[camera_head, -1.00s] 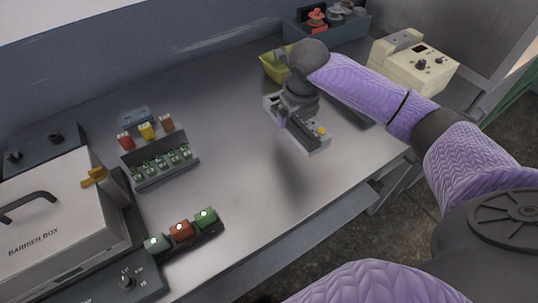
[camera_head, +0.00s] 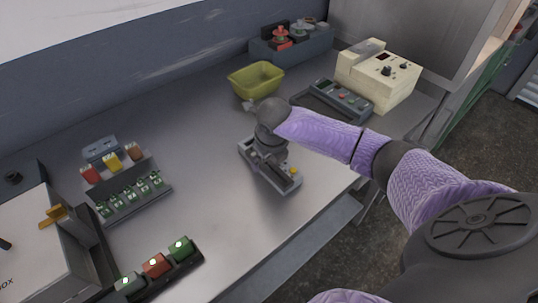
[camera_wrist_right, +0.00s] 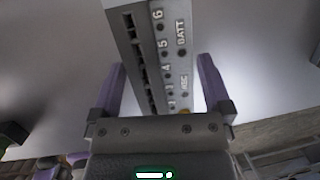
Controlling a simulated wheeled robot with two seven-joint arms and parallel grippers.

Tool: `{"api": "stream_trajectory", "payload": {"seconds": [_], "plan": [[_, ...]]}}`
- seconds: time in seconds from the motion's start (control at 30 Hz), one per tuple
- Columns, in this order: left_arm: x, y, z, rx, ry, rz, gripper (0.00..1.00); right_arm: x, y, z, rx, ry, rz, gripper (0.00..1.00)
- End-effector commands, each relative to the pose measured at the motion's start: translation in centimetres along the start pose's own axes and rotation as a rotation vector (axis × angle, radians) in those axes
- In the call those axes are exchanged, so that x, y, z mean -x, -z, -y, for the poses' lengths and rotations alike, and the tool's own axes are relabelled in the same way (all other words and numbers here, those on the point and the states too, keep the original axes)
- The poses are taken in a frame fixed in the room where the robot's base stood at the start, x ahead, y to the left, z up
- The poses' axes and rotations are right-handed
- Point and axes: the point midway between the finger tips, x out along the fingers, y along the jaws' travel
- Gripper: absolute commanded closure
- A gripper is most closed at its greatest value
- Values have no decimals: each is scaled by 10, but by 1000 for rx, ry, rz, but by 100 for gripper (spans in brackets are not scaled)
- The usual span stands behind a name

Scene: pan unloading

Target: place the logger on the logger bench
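The logger (camera_head: 283,184) is a long light-grey box with a dark socket strip and a yellow-orange knob. In the right wrist view the logger (camera_wrist_right: 178,60) shows numbered sockets and "BATT" lettering. In the head view my right gripper (camera_head: 268,155) is over the logger's middle, partly hidden by the wrist. The gap between logger and metal bench top (camera_head: 215,220) is hard to judge. No surface is visibly labelled logger bench. My left gripper is not in view.
A yellow-green bin (camera_head: 256,80), a dark panel with buttons (camera_head: 345,98) and a cream instrument (camera_head: 380,75) stand behind. A socket rack (camera_head: 130,197), a button strip (camera_head: 160,268) and a box (camera_head: 40,245) are at left. Bench between rack and logger is clear.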

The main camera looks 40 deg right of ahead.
Motion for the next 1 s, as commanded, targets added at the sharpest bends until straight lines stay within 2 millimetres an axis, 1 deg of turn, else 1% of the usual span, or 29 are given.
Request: {"api": "stream_trajectory", "payload": {"seconds": [0.07,0.17,0.4,0.53,0.6,0.7,1.0], "plan": [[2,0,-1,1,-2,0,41,5,-1,1,0,0,1,0],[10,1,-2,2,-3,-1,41,22,-2,2,1,1,4,0],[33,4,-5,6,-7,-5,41,86,-3,2,1,1,4,0],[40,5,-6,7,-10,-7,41,112,-2,1,0,1,3,0],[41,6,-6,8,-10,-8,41,119,-2,1,0,-1,1,0],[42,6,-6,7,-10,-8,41,123,-1,0,-1,0,0,0],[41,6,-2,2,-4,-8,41,122,-1,0,-1,-1,-1,0]]}}
